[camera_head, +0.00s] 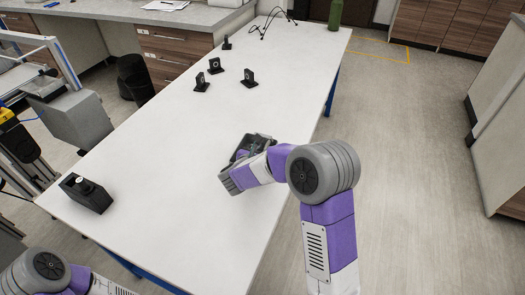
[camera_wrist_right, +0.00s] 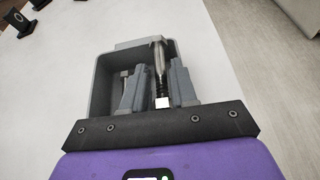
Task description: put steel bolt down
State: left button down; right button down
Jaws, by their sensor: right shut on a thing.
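My right gripper (camera_wrist_right: 158,85) is shut on a steel bolt (camera_wrist_right: 159,54), which stands out between its grey fingers in the wrist view. The fingers and the bolt are over a grey open bin (camera_wrist_right: 97,80). Whether the bolt touches the bin is hard to tell. A small bright piece, perhaps another bolt (camera_wrist_right: 124,76), shows beside the left finger. In the head view my right gripper (camera_head: 250,150) is at the middle of the white table, partly covering the dark rim of the bin (camera_head: 262,136). My left arm shows at the lower left, with its gripper out of frame.
Several small black stands (camera_head: 249,79) are farther back. Black cables (camera_head: 275,20) and a green bottle (camera_head: 335,14) are at the far end. The table's middle left is clear.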

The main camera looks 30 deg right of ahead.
jog(key=shift+f, duration=0.2)
jog(key=c, duration=0.9)
grip_release()
jog(key=shift+r+p, duration=0.45)
jog(key=shift+r, duration=0.1)
jog(key=p+v, duration=0.2)
jog(key=v, duration=1)
